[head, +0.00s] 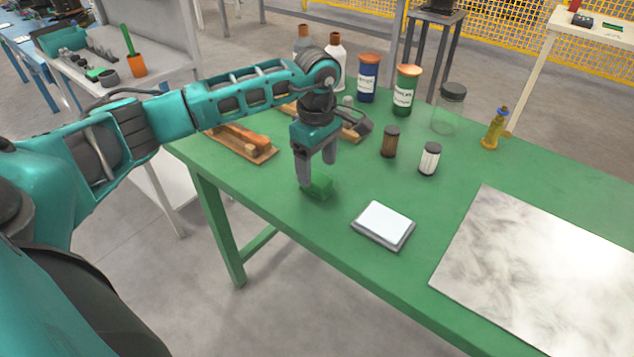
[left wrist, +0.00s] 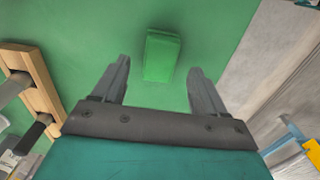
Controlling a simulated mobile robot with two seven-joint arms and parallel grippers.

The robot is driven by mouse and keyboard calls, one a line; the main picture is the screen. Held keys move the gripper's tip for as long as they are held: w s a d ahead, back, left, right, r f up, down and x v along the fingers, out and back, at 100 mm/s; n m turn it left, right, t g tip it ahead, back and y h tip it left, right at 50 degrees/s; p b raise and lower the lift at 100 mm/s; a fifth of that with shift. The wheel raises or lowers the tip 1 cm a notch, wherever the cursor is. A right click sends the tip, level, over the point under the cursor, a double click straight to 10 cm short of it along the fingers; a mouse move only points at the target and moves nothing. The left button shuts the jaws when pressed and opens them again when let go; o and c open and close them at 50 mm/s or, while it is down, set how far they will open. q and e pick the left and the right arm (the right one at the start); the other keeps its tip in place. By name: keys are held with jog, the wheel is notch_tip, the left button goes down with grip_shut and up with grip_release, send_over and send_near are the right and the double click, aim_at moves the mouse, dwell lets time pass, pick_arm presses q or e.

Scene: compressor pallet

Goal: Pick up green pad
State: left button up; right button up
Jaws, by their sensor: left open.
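The green pad (head: 320,187) is a small block lying on the green table (head: 272,203) near its front left edge. My left gripper (head: 317,175) points down just above the pad, with its fingers apart. In the left wrist view the green pad (left wrist: 162,55) lies ahead of and between the two fingertips of the left gripper (left wrist: 158,75). Nothing is held between the fingers. One finger partly hides the pad in the head view. My right gripper is not in view.
A white-topped scale-like box (head: 384,224) lies right of the pad, and a grey marbled plate (head: 550,265) is farther right. A wooden rack (head: 241,142) is to the left. Bottles, jars and canisters (head: 407,90) stand behind.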

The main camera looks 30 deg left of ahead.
aim_at(317, 177)
pick_arm(q)
notch_tip(317, 177, down, 3)
jog(key=shift+r, duration=0.1)
jog(key=c, duration=1.1)
jog(key=shift+r, duration=0.15)
jog(key=shift+c, duration=0.2)
notch_tip(317, 177, up, 20)
jog(key=p, duration=0.1)
jog(key=o, duration=0.5)
jog(key=c, duration=0.4)
